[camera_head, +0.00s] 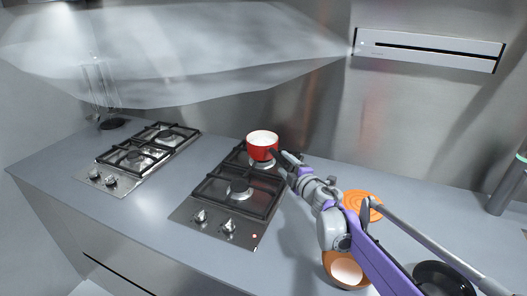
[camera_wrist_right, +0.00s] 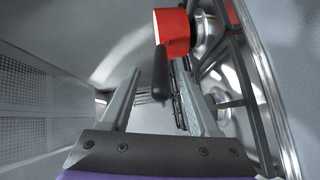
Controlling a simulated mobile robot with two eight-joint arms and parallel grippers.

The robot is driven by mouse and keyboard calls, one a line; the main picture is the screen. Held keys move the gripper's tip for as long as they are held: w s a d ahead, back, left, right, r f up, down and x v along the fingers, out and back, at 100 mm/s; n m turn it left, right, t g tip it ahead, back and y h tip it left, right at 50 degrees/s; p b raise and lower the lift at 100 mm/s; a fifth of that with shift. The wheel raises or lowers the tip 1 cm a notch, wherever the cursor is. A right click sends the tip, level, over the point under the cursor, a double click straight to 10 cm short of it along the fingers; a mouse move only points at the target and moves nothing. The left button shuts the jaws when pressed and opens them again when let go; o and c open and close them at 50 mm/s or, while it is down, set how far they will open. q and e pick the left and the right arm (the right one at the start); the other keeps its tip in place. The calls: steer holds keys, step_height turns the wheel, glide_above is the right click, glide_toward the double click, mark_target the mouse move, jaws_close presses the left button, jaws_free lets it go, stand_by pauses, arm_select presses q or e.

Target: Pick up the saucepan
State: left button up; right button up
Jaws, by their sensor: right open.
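The saucepan (camera_head: 262,146) is red with a pale inside and a dark handle. It sits on the back burner of the right-hand hob in the head view. In the right wrist view the red pan (camera_wrist_right: 172,32) is at the top, and its black handle (camera_wrist_right: 160,75) points down between my finger tips. My right gripper (camera_head: 286,160) is open beside the pan's handle. The wrist view shows its two fingers (camera_wrist_right: 158,98) apart, one on each side of the handle. I cannot tell whether either finger touches it. My left gripper is not in view.
The right hob (camera_head: 236,190) and left hob (camera_head: 142,152) have raised black grates. Counter between the hobs is clear. A hood hangs above.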

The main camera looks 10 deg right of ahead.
mark_target(281, 160)
steer(key=x, duration=0.4)
steer(key=shift+d, duration=0.1)
steer(key=shift+s, duration=0.1)
jaws_close()
stand_by(1.2)
